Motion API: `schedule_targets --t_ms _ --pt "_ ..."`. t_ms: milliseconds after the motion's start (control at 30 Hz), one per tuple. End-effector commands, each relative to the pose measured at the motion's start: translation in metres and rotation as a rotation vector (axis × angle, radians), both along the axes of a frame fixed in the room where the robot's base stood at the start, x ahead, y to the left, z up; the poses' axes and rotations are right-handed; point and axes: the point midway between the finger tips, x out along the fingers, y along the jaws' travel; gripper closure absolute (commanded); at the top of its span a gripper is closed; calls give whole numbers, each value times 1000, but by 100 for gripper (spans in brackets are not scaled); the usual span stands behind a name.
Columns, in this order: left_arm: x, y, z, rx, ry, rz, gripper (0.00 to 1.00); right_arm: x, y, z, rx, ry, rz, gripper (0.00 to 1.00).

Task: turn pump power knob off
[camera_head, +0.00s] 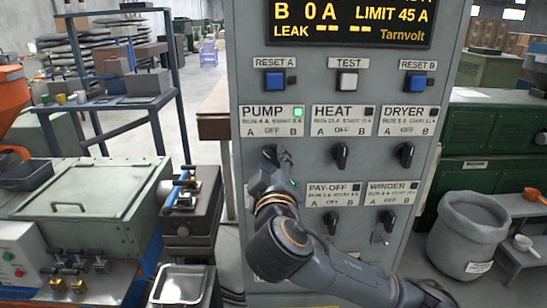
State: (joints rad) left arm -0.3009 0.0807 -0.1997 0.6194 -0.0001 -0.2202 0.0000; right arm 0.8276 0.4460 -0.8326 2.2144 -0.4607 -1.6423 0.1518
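The grey control panel (375,75) stands upright in front of me. Its PUMP label (262,121) is at the left, with a lit green lamp (298,112) and the marks A, OFF and B. My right gripper (274,164) is just below this label, in front of the pump knob's place. My gripper and wrist cover the pump knob, so its pointing direction cannot be made out. I cannot tell whether the fingers are closed on it. My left gripper is not in view.
The HEAT knob (341,155) and DRYER knob (404,154) are to the right. The PAY-OFF knob (332,222) and WINDER knob (388,220) sit lower. Reset and test buttons (347,82) are above. A grey bin (466,235) stands right; a metal tray (180,285) lies lower left.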

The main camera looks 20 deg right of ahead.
Motion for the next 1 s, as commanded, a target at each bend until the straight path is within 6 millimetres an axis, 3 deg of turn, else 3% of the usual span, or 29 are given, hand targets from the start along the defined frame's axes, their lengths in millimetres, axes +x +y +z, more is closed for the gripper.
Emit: schedule_targets --t_ms 367,533,1000 --pt "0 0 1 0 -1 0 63 5 -1 0 1 0 1 65" --pt "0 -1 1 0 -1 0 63 5 -1 0 1 0 0 100" --pt "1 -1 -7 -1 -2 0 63 5 -1 -3 65 -17 0 100"
